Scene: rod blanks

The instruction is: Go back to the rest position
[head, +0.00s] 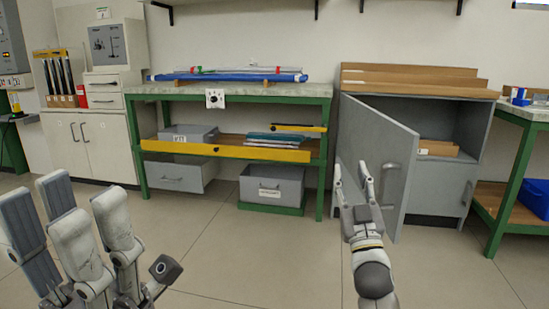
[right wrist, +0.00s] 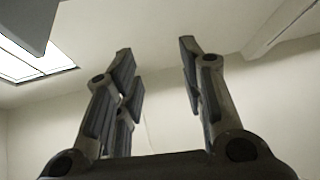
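My left gripper (head: 82,228) is large and close at the lower left of the head view. Its grey fingers point up and stand apart, with nothing between them. My right gripper (head: 353,178) is in front of the open grey cabinet door in the head view, fingers up and spread. In the right wrist view my right gripper (right wrist: 158,72) is open and empty, with only wall and ceiling behind the fingers.
A grey cabinet (head: 437,193) stands with its door (head: 375,150) swung open towards me, close behind my right gripper. A green workbench (head: 327,150) with blue rods (head: 235,77) on top stands at the centre. The tiled floor (head: 265,255) in front is clear.

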